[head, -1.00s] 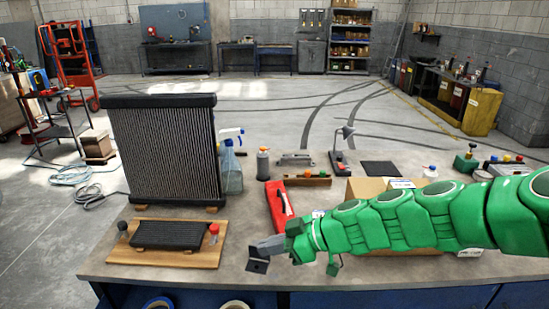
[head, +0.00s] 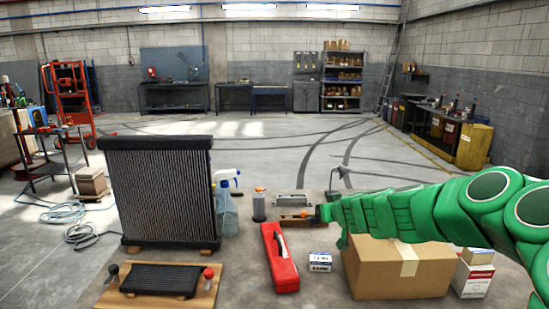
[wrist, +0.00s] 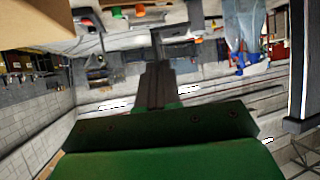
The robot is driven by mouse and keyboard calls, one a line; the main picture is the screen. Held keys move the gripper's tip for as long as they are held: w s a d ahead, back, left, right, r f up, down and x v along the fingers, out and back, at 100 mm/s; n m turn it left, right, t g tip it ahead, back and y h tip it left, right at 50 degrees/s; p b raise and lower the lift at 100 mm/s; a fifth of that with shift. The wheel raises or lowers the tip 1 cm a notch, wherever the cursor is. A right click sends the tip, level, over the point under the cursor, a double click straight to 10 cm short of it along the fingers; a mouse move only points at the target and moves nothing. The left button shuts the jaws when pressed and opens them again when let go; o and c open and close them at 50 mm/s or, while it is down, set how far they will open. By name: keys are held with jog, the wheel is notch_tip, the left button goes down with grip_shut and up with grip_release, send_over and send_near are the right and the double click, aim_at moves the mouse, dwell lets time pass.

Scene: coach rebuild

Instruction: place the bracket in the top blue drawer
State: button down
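My gripper's grey fingers (wrist: 157,82) are closed together in the wrist view. A dark grey bracket (wrist: 174,48) sits at their tips, held clear of the surfaces around it. In the head view my green arm reaches in from the right, and its wrist end (head: 328,213) is above the bench behind the cardboard box. The top blue drawer is not in view.
On the bench are a radiator (head: 160,190), a spray bottle (head: 227,205), a red toolbox (head: 279,258), a small white-blue box (head: 320,262), a cardboard box (head: 400,272) and a board with a black pad (head: 160,280). Open floor lies beyond.

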jog(key=f+m+h, duration=0.1)
jog(key=f, duration=0.2)
jog(key=s+f+m+h, duration=0.1)
jog(key=f, duration=0.3)
jog(key=s+f+m+h, duration=0.1)
jog(key=f, duration=0.3)
jog(key=shift+s+d+f+t, duration=0.2)
jog(key=shift+d+t, duration=0.1)
jog(key=shift+s+a+f+m+h, duration=0.15)
jog(key=shift+s+f+h, duration=0.05)
jog(key=shift+f, duration=0.15)
jog(key=shift+s+a+f+m+h, duration=0.1)
jog(key=shift+s+f+m+h, duration=0.1)
jog(key=shift+f, duration=0.15)
jog(key=shift+f, duration=0.1)
jog(key=shift+s+a+r, duration=0.15)
jog(key=shift+r, duration=0.4)
notch_tip(320, 180, up, 6)
jog(key=s, duration=0.2)
jog(key=shift+s+d+f, duration=0.2)
jog(key=shift+s, duration=0.15)
